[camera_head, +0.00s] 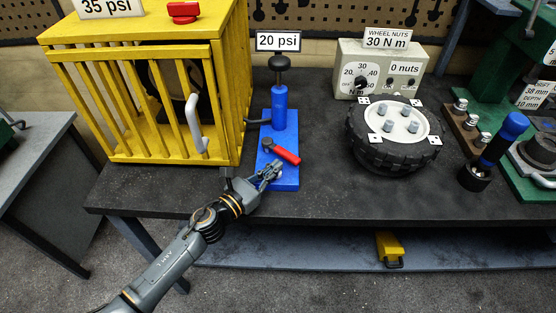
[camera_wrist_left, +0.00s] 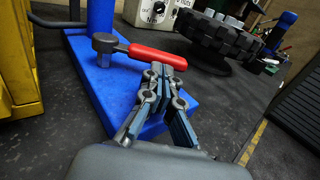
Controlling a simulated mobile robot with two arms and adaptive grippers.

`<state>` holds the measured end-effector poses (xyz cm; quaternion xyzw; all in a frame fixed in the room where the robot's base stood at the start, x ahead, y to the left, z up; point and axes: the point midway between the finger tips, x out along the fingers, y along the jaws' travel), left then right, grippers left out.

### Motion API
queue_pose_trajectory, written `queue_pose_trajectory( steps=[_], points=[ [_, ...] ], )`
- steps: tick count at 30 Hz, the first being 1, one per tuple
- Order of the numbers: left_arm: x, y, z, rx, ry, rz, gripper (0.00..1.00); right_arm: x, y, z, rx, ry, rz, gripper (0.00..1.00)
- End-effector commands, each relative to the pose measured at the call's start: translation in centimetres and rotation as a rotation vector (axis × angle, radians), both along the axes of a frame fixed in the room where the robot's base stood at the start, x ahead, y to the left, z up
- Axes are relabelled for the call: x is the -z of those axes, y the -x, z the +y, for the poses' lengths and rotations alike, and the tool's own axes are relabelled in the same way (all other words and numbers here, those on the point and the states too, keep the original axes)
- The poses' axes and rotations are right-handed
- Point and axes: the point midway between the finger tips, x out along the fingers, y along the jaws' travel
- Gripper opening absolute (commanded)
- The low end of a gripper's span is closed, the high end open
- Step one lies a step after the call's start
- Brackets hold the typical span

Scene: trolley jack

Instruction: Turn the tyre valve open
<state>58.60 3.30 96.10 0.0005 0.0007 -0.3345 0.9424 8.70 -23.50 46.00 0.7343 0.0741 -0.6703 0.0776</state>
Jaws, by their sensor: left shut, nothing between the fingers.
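The tyre valve is a lever with a red handle (camera_head: 285,155) and a dark pivot, low on the blue base plate (camera_head: 284,184) of the pump (camera_head: 280,108). The red handle (camera_wrist_left: 158,57) also shows in the left wrist view, pointing right from its grey pivot (camera_wrist_left: 105,43). My left gripper (camera_head: 274,168) is shut and empty, just in front of the handle. In the left wrist view its fingertips (camera_wrist_left: 160,72) are close below the handle; whether they touch it I cannot tell. My right gripper is not in view.
A yellow barred cage (camera_head: 130,152) stands left of the pump. A tyre on a wheel (camera_head: 392,138) and a torque box (camera_head: 381,68) stand to the right. A blue-handled tool (camera_head: 510,128) stands farther right. The bench front between pump and tyre is clear.

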Motion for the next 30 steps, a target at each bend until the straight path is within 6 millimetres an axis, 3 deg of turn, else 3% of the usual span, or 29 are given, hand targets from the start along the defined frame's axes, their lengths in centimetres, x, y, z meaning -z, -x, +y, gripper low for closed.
queue_pose_trajectory(
  steps=[7,30],
  points=[
    [-0.1,-1.5,-1.2,0.000,0.001,-0.001,0.00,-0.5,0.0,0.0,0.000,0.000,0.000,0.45],
    [0.1,-1.9,-1.9,0.001,0.000,-0.001,0.00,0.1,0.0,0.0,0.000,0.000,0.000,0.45]
  ],
)
